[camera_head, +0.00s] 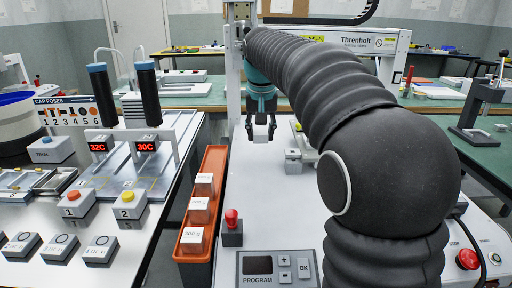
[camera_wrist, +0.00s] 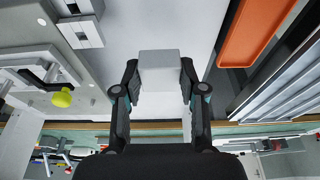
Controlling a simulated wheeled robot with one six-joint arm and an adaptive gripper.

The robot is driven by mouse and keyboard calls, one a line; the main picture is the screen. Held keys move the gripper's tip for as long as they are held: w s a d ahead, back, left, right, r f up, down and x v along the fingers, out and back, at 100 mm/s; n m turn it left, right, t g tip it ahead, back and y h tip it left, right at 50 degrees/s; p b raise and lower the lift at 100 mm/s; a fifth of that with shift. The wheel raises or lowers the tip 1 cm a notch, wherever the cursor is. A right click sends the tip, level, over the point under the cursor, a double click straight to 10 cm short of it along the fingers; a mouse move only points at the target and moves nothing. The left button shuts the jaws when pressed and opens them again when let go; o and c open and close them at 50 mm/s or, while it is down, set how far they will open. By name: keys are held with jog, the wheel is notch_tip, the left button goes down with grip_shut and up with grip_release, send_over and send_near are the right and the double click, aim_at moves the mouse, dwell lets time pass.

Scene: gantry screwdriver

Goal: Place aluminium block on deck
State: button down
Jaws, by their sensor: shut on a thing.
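My gripper (camera_head: 261,137) hangs pointing down over the white deck (camera_head: 270,215), in front of the gantry. Its fingers are shut on a light grey aluminium block (camera_wrist: 160,70), which shows clearly between the fingertips in the wrist view. In the head view only a small pale part of the block shows between the fingers. The block appears held above the deck; the exact gap cannot be told. My arm hides much of the deck's right side.
A small grey fixture (camera_head: 293,161) stands right of my gripper. A yellow-knobbed clamp (camera_wrist: 62,97) shows in the wrist view. A red-topped post (camera_head: 232,226) and a program panel (camera_head: 277,268) stand in front.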

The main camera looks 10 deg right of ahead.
aim_at(256, 155)
jog(key=w+f, duration=0.2)
jog(key=w, duration=0.1)
jog(key=shift+w+a+f, duration=0.15)
jog(key=shift+w+a, duration=0.05)
jog(key=shift+w, duration=0.1)
jog(key=shift+f+b, duration=0.4)
jog(key=shift+f, duration=1.55)
jog(key=shift+f, duration=0.2)
jog(key=c, duration=0.7)
grip_release()
jog(key=shift+o, duration=0.2)
jog(key=shift+r, duration=0.1)
jog(key=p+v, duration=0.2)
jog(key=v, duration=1)
jog(key=shift+r, duration=0.15)
